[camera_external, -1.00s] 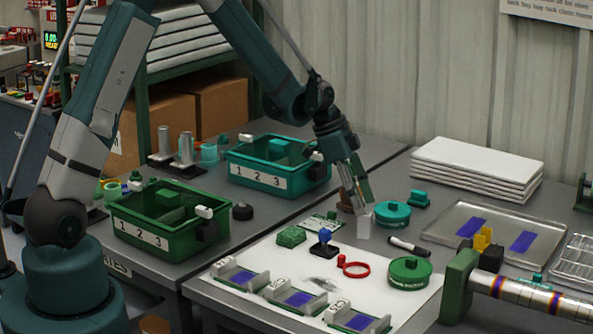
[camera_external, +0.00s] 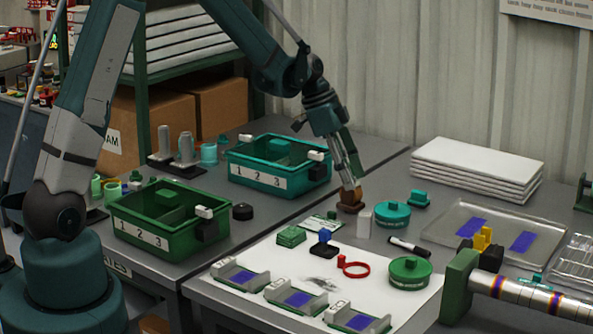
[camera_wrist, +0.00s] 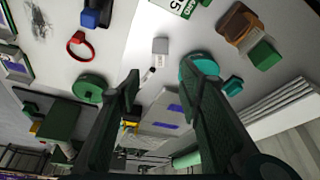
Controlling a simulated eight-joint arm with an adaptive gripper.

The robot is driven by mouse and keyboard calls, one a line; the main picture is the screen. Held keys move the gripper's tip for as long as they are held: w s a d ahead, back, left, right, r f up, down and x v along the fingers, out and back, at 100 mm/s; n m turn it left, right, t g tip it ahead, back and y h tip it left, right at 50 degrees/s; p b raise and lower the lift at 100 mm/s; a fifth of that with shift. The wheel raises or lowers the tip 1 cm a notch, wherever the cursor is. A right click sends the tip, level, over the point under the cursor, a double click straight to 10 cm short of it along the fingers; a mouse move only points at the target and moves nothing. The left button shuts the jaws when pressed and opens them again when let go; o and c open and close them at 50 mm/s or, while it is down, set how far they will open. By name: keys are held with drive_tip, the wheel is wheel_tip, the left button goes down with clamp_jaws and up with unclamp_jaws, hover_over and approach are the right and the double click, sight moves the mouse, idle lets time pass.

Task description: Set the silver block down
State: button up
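The silver block (camera_external: 364,223) is a small pale grey block. It stands upright on the table by the far edge of the white sheet, left of the teal round tin (camera_external: 391,214). It also shows in the wrist view (camera_wrist: 160,46), beyond my fingertips and apart from them. My gripper (camera_external: 351,182) is up and slightly left of the block, in front of the brown block in the external view. In the wrist view my gripper (camera_wrist: 165,70) has its two fingers well apart, with nothing held between them.
A brown block (camera_external: 350,201) stands close by my fingertips. Teal (camera_external: 232,172) and green (camera_external: 122,224) bins stand left. White panels (camera_external: 477,167) are stacked right.

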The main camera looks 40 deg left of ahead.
idle(0.3)
drive_tip(key=s+a+r+n+t+y, duration=0.1)
drive_tip(key=s+a+r+n, duration=0.2)
drive_tip(key=s+a+r, duration=0.35)
drive_tip(key=s+a+r+n+t+y, duration=0.1)
drive_tip(key=s+a+r+n+t, duration=0.15)
drive_tip(key=s+r, duration=0.75)
drive_tip(key=s+a+r+n+t+y, duration=0.1)
drive_tip(key=s+a+n, duration=0.3)
drive_tip(key=s, duration=0.7)
drive_tip(key=s+a+r+n+t+y, duration=0.1)
drive_tip(key=s+a+n, duration=0.3)
drive_tip(key=s, duration=0.7)
drive_tip(key=shift+a+r, duration=0.35)
drive_tip(key=shift+r, duration=0.05)
